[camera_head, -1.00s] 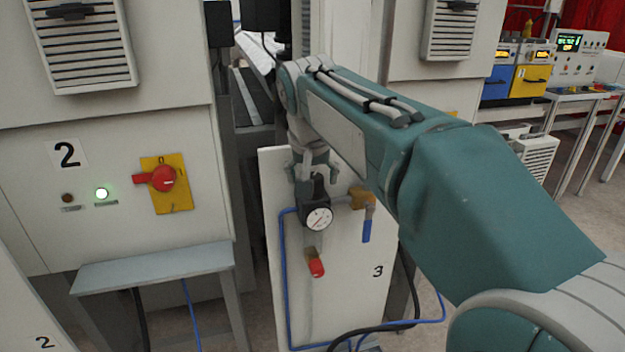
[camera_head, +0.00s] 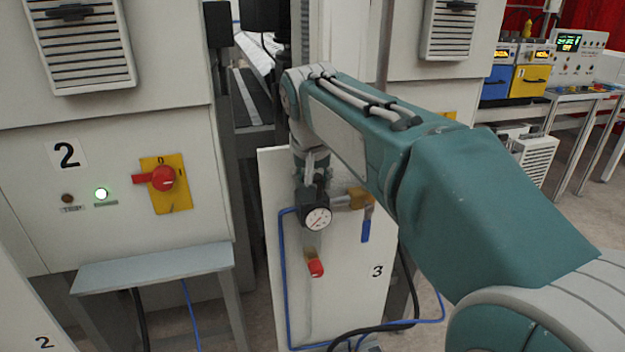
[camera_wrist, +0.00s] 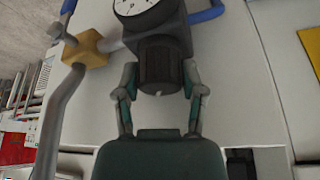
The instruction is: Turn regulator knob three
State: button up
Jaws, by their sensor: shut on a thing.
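The panel marked 3 (camera_head: 350,290) carries a black regulator with a round white gauge (camera_head: 318,218). In the wrist view the regulator's ribbed black knob (camera_wrist: 160,68) sits between my fingers, and the gauge (camera_wrist: 132,5) shows upside down beyond it. My gripper (camera_wrist: 158,90) is shut on the knob, one finger on each side. In the head view my gripper (camera_head: 312,182) comes down from above onto the top of the regulator. The knob itself is mostly hidden by the fingers there.
A brass fitting (camera_head: 360,197) with a blue lever (camera_head: 366,230) stands just right of the regulator. A red-capped part (camera_head: 316,267) hangs below it. Blue hose (camera_head: 284,270) runs down the panel. Machine 2 with a red switch (camera_head: 163,178) stands at left.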

jog(key=shift+f, duration=0.15)
jog(key=n+y, duration=0.1)
jog(key=n, duration=0.1)
jog(key=n+y, duration=0.1)
jog(key=n, duration=0.2)
jog(key=shift+g, duration=0.3)
jog(key=n, duration=0.2)
jog(key=n+g+y, duration=0.1)
jog(key=n, duration=0.2)
jog(key=shift+f+y, duration=0.1)
jog(key=shift+y, duration=0.2)
jog(key=o, duration=1.1)
jog(key=shift+o, duration=0.2)
jog(key=shift+r, duration=0.2)
jog(key=shift+a, duration=0.1)
